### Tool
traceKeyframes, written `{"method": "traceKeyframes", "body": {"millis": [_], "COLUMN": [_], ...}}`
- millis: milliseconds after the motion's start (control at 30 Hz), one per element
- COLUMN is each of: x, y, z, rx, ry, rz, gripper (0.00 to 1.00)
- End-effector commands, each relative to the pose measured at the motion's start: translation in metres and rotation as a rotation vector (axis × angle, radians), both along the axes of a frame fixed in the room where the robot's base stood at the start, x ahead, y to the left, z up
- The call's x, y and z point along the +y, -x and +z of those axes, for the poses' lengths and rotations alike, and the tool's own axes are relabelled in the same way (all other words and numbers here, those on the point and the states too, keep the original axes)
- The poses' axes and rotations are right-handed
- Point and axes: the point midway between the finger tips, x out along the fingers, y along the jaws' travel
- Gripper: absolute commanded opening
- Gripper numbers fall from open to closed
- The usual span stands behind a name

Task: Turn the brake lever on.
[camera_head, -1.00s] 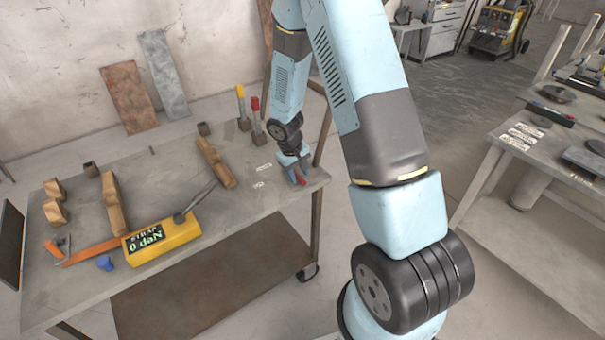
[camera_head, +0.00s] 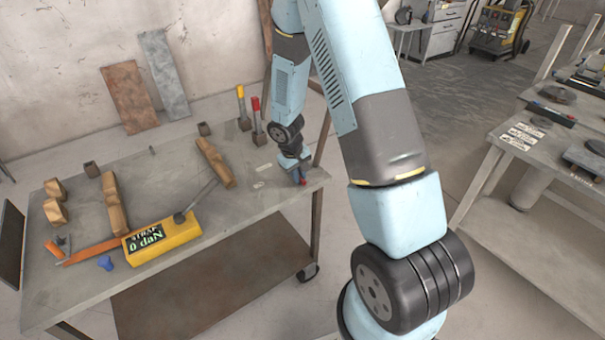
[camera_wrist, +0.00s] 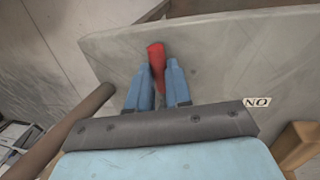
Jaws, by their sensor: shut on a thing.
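A red lever (camera_wrist: 156,57) stands near the table edge, between the two blue fingers of my gripper (camera_wrist: 160,72) in the wrist view. The fingers are shut on it, and its upper end shows beyond the fingertips. In the head view my gripper (camera_head: 300,174) is low at the table's right corner, with a bit of the red lever (camera_head: 303,182) showing beneath it. The lever's lower part and pivot are hidden. A white label (camera_wrist: 257,102) reading "NO" as seen lies to the right in the wrist view.
The grey table (camera_head: 85,295) holds a yellow display box (camera_head: 165,240), an orange strap (camera_head: 90,251), a blue knob (camera_head: 105,263) and several wooden pieces. A yellow-tipped post (camera_head: 241,103) and a red-tipped post (camera_head: 257,118) stand behind my gripper. A second bench (camera_head: 485,185) is at right.

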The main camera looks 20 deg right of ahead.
Motion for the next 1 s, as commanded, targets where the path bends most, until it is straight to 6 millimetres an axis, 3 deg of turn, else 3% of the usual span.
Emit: {"method": "traceKeyframes", "body": {"millis": [267,300,400,1000], "x": [-0.002,-0.022,-0.011,-0.002], "y": [-0.001,0.000,0.000,0.000], "z": [0.000,0.001,0.001,0.001], "rx": [-0.001,-0.001,0.001,-0.001], "ry": [0.002,0.002,0.004,0.005], "rz": [-0.003,-0.010,-0.011,-0.057], "gripper": [0.00,0.00,0.00,0.00]}}
